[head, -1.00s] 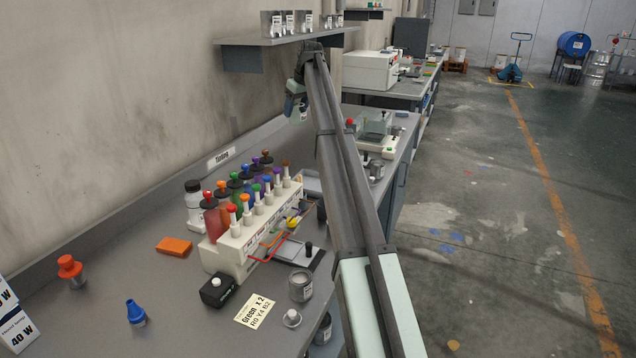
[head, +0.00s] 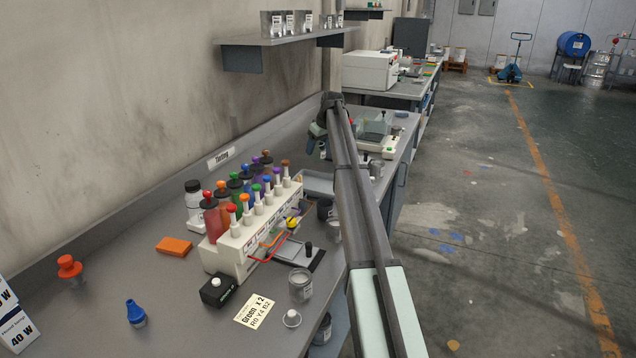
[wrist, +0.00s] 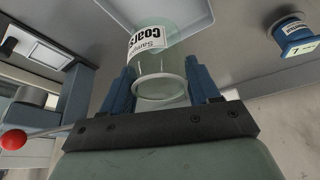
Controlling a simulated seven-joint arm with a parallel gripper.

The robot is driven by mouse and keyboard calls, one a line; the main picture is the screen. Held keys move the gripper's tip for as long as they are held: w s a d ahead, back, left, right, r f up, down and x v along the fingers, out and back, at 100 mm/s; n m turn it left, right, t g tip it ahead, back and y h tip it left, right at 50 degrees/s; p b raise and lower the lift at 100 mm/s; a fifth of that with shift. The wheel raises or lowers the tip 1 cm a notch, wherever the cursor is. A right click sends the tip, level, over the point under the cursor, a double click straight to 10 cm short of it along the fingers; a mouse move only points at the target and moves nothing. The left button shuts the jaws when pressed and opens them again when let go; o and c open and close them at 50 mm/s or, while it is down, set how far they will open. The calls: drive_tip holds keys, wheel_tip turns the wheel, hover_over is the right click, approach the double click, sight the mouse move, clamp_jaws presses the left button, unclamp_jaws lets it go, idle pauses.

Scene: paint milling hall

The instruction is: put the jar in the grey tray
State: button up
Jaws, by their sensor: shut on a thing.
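The jar (wrist: 160,75) is clear greenish plastic with a white label reading "Coarse". In the wrist view it is between the blue fingers of my gripper (wrist: 162,88), which is shut on it. The grey tray (wrist: 205,14) shows behind the jar at the top of the wrist view, its rim running past the jar's far end; I cannot tell the gap between them. In the head view my gripper (head: 318,138) hangs over the bench beyond the bottle rack, above the tray (head: 318,176). The jar is hard to make out there.
A white rack (head: 250,235) of coloured bottles stands nearer on the bench. A balance (head: 378,140) stands to the right. In the wrist view a blue-labelled spool-like item (wrist: 294,35) and a red knob (wrist: 13,139) flank the gripper.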

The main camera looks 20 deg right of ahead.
sight(323, 158)
wheel_tip(323, 158, down, 12)
drive_tip(key=shift+f, duration=0.1)
idle(0.6)
drive_tip(key=o, duration=1)
drive_tip(key=shift+f, duration=0.1)
drive_tip(key=shift+o, duration=0.2)
drive_tip(key=v, duration=1.2)
drive_tip(key=shift+s, duration=0.1)
